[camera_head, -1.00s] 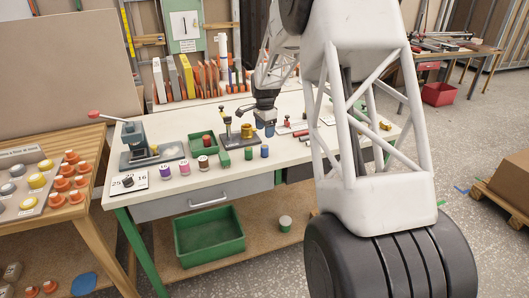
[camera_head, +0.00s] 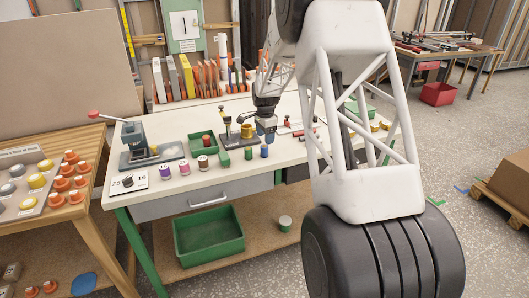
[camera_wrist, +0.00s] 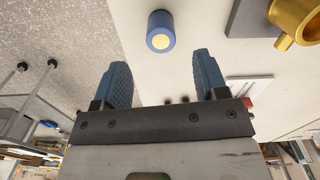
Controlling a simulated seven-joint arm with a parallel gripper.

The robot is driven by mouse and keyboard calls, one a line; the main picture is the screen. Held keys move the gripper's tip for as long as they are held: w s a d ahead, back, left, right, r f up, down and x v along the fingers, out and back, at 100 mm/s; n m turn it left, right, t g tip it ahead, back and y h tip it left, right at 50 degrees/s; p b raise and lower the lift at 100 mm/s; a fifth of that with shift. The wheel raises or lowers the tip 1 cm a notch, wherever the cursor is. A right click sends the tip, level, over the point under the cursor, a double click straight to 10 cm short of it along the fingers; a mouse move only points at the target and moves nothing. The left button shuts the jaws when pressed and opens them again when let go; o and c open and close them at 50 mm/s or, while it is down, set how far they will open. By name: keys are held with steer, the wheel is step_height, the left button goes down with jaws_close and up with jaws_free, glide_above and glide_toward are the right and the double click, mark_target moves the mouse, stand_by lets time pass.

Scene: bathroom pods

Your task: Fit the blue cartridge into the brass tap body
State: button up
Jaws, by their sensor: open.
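The blue cartridge (camera_head: 264,151) stands upright near the front edge of the workbench, and its pale-centred end shows in the wrist view (camera_wrist: 161,31). The brass tap body (camera_head: 247,131) sits on a dark base behind and to the left of it. Part of the brass body also shows at the upper right of the wrist view (camera_wrist: 292,18). My gripper (camera_wrist: 160,60) is open with nothing between its blue fingers. The cartridge lies ahead of the gap between the fingertips, apart from them. In the head view my gripper (camera_head: 268,136) hangs just behind and above the cartridge.
Several coloured spools stand further left along the front edge. A green tray (camera_head: 203,144) and a lever press (camera_head: 138,143) are behind them.

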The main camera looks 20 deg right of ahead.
mark_target(265, 146)
stand_by(0.3)
steer(key=shift+f, duration=2.6)
steer(key=shift+c, duration=0.3)
steer(key=c, duration=0.9)
